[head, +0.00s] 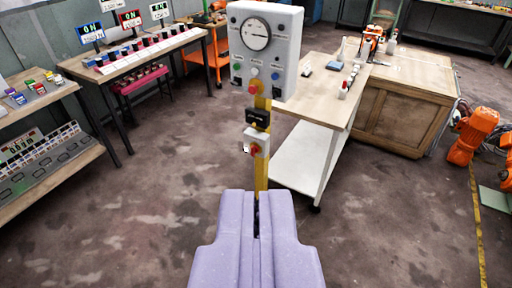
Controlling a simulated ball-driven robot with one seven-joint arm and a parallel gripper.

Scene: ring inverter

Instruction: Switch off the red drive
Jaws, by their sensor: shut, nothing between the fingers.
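Several displays reading ON stand at the back of the left wooden bench. The one with a red frame (130,19) is between a blue-framed display (90,32) and a white-framed display (159,10). A row of small switch units (140,50) with red, blue and dark parts lies in front of them; which one belongs to the red display is too small to tell. My purple gripper (257,200) is at the bottom centre, shut and empty, far from that bench. It points toward a yellow post (262,174).
The post carries a grey gauge box (264,50) with buttons, a black box (257,118) and a red-knobbed switch box (257,142). A wooden workbench (408,82) stands right, orange robot parts (472,135) far right, another bench (38,101) left. Floor between is free.

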